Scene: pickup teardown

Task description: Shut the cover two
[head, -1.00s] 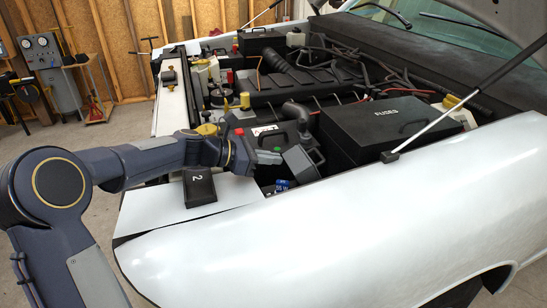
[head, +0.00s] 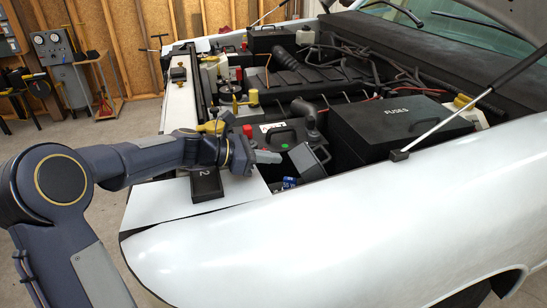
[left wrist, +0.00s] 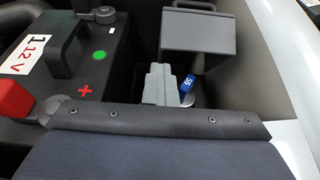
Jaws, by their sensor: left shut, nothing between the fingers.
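My left gripper (head: 267,157) is shut and empty over the engine bay's near side, beside the battery. Its fingertips also show in the left wrist view (left wrist: 160,85). A dark grey flap (head: 307,160) stands tilted open just right of the fingertips; in the left wrist view the flap (left wrist: 198,38) lies ahead of them, apart from them. No number is readable on it. A black box marked 2 (head: 206,187) lies on the white fender below my wrist, partly hidden by my arm. I cannot tell which one is cover two. My right gripper is out of view.
A battery (left wrist: 70,60) with a red terminal cap stands left of the fingertips. A blue cylinder (left wrist: 187,87) sits low just right of them. The black FUSES box (head: 400,125) and a prop rod (head: 455,110) are to the right. The white fender (head: 330,220) edges the bay.

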